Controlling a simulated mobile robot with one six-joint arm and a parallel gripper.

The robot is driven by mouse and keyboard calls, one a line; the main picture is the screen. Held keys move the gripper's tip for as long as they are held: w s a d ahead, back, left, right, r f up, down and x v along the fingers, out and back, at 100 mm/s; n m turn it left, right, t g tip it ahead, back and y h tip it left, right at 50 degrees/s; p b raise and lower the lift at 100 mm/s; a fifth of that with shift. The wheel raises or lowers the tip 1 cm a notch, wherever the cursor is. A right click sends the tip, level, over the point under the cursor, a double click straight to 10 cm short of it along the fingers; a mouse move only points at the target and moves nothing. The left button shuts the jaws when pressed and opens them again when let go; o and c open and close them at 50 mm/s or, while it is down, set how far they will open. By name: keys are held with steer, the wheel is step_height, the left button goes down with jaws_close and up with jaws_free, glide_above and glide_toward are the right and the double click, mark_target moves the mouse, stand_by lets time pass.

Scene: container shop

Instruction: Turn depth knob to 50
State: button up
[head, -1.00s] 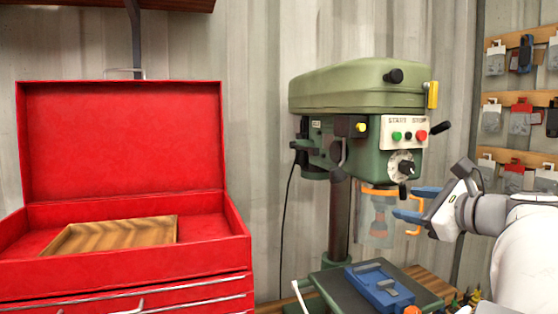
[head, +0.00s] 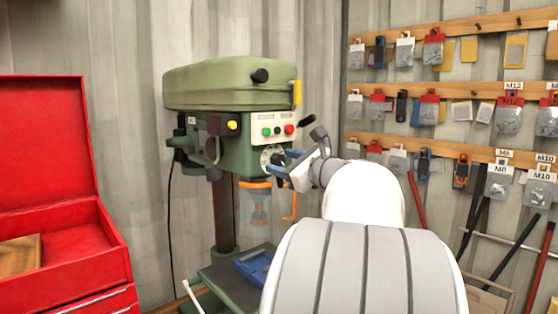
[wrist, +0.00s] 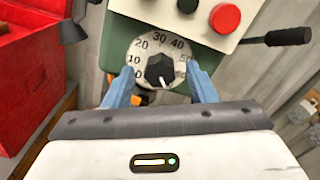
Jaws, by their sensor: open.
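The depth knob (wrist: 160,70) is a black knob on a round white dial (wrist: 143,51) in the wrist view. The dial's visible numbers run from 0 at lower left over 20, 30 and 40 at the top to 50 at right. The knob's white mark points down, toward my gripper. My gripper (wrist: 161,84) is open, with one blue finger on each side of the knob; I cannot tell if they touch it. In the head view my gripper (head: 282,160) is at the front of the green drill press (head: 228,88), partly covering the dial.
Green and red buttons (wrist: 224,18) sit just above the dial, and a black lever (wrist: 288,37) sticks out at right. A clear guard (head: 256,215) hangs below.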

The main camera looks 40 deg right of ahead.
steer(key=c, duration=0.9)
steer(key=shift+d, duration=0.2)
steer(key=shift+c, duration=0.3)
steer(key=shift+a, duration=0.25)
steer(key=n+b, duration=0.1)
steer(key=b, duration=0.1)
steer(key=n+b, duration=0.1)
steer(key=shift+f+b, duration=0.3)
steer(key=shift+b, duration=0.1)
steer(key=n+b, duration=0.4)
steer(key=b, duration=0.2)
steer(key=n+b, duration=0.5)
steer(key=shift+d+n+b, duration=0.1)
steer(key=shift+n+b, duration=0.2)
steer(key=shift+n, duration=0.1)
steer(key=shift+r+n+b, duration=0.15)
steer(key=shift+n+b, duration=0.6)
steer(key=shift+n, duration=0.2)
steer(key=shift+r+n+b, duration=0.1)
steer(key=shift+n+b, duration=0.65)
steer(key=shift+n, duration=0.2)
